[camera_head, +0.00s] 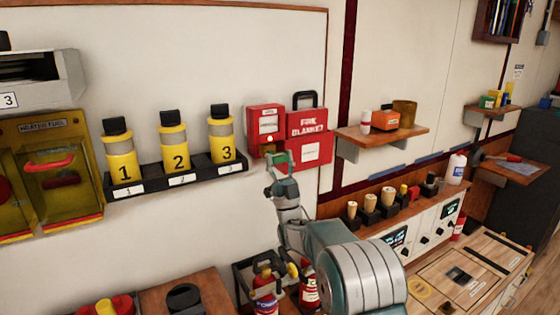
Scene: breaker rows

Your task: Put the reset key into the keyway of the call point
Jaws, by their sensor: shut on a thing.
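The call point (267,122) is a red box with a pale front panel, fixed to the wall left of the red fire blanket case. My gripper (277,158) is raised just in front of the call point's lower part and covers some of it. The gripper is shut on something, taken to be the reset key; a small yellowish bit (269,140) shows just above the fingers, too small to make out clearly. The keyway is not discernible, so I cannot tell whether the key touches it or is in it.
The fire blanket case (309,125) is close on the right. A black rack (180,178) with three numbered yellow bottles is close on the left. A wooden shelf (382,136) juts out farther right. Fire extinguishers (265,290) stand below my arm.

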